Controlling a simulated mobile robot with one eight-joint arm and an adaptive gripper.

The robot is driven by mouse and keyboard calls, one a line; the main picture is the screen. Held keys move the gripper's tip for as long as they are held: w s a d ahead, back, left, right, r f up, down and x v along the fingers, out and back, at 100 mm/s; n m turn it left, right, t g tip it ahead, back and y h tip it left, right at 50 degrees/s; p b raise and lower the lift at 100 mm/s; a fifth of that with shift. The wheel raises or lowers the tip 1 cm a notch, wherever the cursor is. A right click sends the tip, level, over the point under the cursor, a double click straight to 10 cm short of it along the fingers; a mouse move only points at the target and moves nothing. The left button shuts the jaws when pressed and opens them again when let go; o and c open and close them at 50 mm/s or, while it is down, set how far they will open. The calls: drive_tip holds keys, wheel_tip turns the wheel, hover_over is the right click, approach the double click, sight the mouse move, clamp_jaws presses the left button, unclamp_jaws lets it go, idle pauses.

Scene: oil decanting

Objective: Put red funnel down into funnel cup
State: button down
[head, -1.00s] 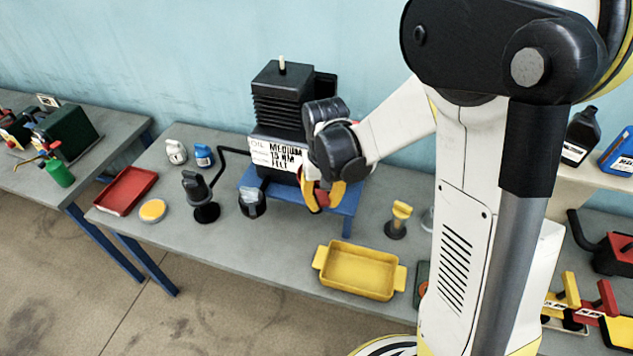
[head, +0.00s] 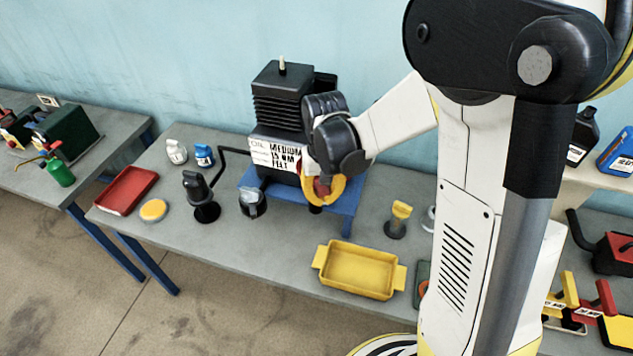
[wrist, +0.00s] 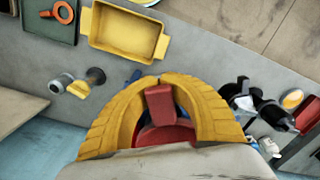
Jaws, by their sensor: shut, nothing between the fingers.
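My gripper (head: 323,201) is in front of the black oil machine, above the blue stand. Its curved yellow fingers are shut in a loop, also seen in the wrist view (wrist: 158,80). A red piece (wrist: 163,130), which looks like the red funnel, shows inside the loop; its lower part is hidden. No grip on it can be made out. A yellow funnel (head: 402,210) stands in a dark cup (head: 395,230) on the bench to the right. A small pale round piece (wrist: 56,87) beside it may be another funnel cup; my arm partly hides it in the head view.
The black machine (head: 280,100) stands on the blue stand (head: 345,205). A yellow tray (head: 360,270) is at the bench's front edge. A red tray (head: 127,190), a yellow-topped disc (head: 153,210) and a black pump (head: 205,200) are to the left. Bench between stand and yellow tray is clear.

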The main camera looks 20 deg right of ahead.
sight(324, 190)
drive_tip(key=shift+g, duration=0.4)
drive_tip(key=shift+r+p, duration=0.5)
drive_tip(key=shift+r, duration=0.55)
drive_tip(key=shift+r+p, duration=1.65)
drive_tip(key=shift+r, duration=0.8)
drive_tip(key=shift+d, duration=0.1)
